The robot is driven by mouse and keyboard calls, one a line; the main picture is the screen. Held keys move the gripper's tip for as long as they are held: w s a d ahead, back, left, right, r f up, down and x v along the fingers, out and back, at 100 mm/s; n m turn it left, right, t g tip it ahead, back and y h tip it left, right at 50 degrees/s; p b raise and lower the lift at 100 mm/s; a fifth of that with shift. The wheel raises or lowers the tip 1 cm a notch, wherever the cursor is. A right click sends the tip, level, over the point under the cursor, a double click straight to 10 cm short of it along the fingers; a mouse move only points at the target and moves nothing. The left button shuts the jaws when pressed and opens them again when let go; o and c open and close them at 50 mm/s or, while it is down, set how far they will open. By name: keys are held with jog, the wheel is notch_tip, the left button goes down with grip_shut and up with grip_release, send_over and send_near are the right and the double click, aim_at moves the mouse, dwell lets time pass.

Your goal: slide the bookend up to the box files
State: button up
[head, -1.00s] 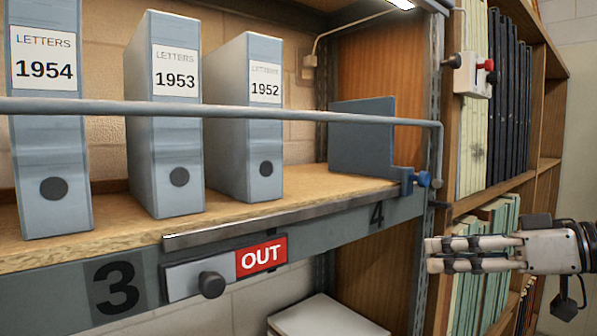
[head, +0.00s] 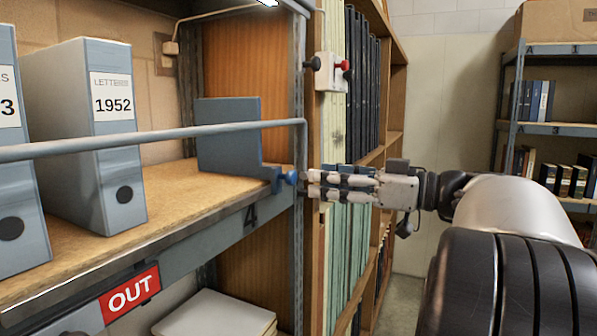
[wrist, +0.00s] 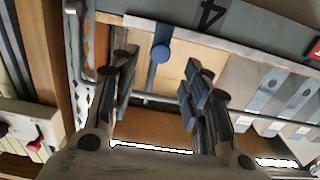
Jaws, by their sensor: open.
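Another file (head: 14,195) is cut off at the left edge. My gripper (head: 311,183) is open, its fingertips close to the right of the knob. In the wrist view the knob (wrist: 160,52) appears between the spread fingers (wrist: 158,88); contact cannot be told. Box files also show there (wrist: 265,92).
A grey rail (head: 150,138) runs across the shelf front and ends at the upright beside my gripper. A switch box with a red knob (head: 330,72) is above my gripper. A red OUT sign (head: 130,292) is on the shelf edge. A bookcase with folders (head: 355,110) stands behind my gripper.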

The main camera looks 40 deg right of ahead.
aim_at(294, 176)
jog(key=p+x, duration=0.1)
jog(key=x, duration=0.5)
jog(key=shift+w+a, duration=0.1)
jog(key=shift+w, duration=0.05)
grip_shut()
dwell(0.4)
